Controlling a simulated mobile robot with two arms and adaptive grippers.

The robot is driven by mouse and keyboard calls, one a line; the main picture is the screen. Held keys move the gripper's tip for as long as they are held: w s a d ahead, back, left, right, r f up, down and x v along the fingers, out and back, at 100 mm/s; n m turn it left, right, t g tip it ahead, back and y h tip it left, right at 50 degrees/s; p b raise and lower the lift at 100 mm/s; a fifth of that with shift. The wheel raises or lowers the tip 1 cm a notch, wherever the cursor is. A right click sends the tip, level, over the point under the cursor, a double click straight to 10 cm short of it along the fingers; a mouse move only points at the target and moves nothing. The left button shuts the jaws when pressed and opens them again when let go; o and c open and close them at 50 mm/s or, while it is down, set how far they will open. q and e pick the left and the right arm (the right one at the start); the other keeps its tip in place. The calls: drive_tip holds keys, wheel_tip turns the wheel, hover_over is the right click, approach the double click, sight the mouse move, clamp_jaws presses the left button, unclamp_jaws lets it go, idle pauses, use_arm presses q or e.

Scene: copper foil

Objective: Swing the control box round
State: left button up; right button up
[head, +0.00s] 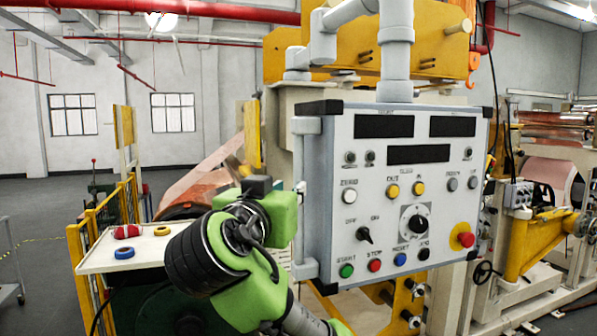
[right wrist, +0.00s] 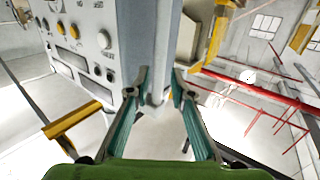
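The control box (head: 400,190) hangs from a grey arm pipe, its panel of buttons and dials facing me. A grey vertical handle (head: 306,215) runs along its left side. My right gripper (head: 299,187) is at the middle of this handle, mostly hidden behind my green and black wrist. In the right wrist view the control box (right wrist: 85,45) is upside down at the left. There, the fingers of my right gripper (right wrist: 161,75) lie on both sides of the handle (right wrist: 163,40), close against it. My left gripper is not in view.
Machine frames with copper foil rolls (head: 553,135) fill the right. Grey floor is open at the far left.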

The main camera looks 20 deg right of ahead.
drive_tip(key=p+x, duration=0.3)
drive_tip(key=x, duration=0.5)
drive_tip(key=shift+p, duration=0.3)
drive_tip(key=shift+c, duration=0.3)
clamp_jaws()
